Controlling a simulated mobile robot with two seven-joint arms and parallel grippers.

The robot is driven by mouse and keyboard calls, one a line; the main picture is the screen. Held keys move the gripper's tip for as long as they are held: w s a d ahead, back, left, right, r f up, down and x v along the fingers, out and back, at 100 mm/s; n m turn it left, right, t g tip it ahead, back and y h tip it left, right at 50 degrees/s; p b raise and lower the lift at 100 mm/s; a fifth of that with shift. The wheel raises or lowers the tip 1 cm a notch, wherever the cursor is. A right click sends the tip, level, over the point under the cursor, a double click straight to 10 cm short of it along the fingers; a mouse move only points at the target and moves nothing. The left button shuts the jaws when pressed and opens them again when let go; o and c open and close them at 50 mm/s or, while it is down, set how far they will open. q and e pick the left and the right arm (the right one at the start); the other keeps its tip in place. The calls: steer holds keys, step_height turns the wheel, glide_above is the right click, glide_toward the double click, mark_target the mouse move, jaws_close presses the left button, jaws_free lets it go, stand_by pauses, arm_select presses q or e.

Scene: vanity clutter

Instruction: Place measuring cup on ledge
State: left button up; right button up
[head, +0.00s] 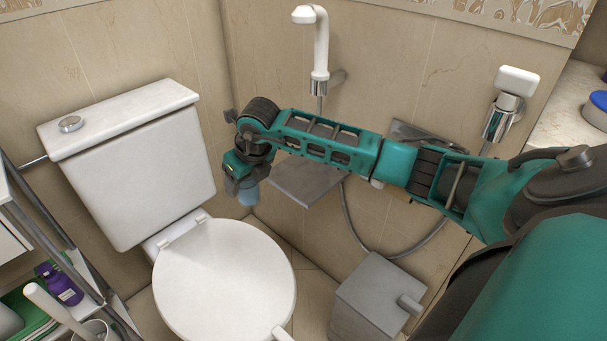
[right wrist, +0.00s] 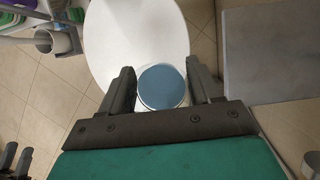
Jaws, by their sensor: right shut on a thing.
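My right gripper (head: 245,182) is shut on a blue round measuring cup (head: 248,194), held in the air beside the toilet tank and above the back of the toilet lid. In the right wrist view the cup (right wrist: 162,87) sits between the two dark fingers of the gripper (right wrist: 163,88). Its handle cannot be made out. A flat grey ledge (head: 303,181) juts from the tiled wall just right of the gripper. Its grey surface also shows at the right in the wrist view (right wrist: 270,50), apart from the cup. My left gripper does not show in the head view.
The white toilet tank (head: 140,170) stands left of the gripper, with the closed lid (head: 225,285) below. A hose (head: 352,222) hangs by the ledge. A grey box (head: 378,295) stands lower right. A rack with a purple bottle (head: 62,286) is at lower left.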

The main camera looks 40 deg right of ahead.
steer(key=d, duration=0.6)
steer(key=w+d+b, duration=0.1)
steer(key=d, duration=0.5)
steer(key=d+b, duration=0.1)
steer(key=d, duration=0.4)
steer(key=shift+w+d, duration=0.3)
steer(key=shift+d, duration=0.1)
steer(key=shift+d+f+b, duration=0.1)
steer(key=shift+f+b, duration=0.5)
steer(key=shift+f, duration=1.15)
steer(key=shift+f, duration=0.15)
steer(key=o, duration=1.1)
steer(key=shift+o, duration=0.2)
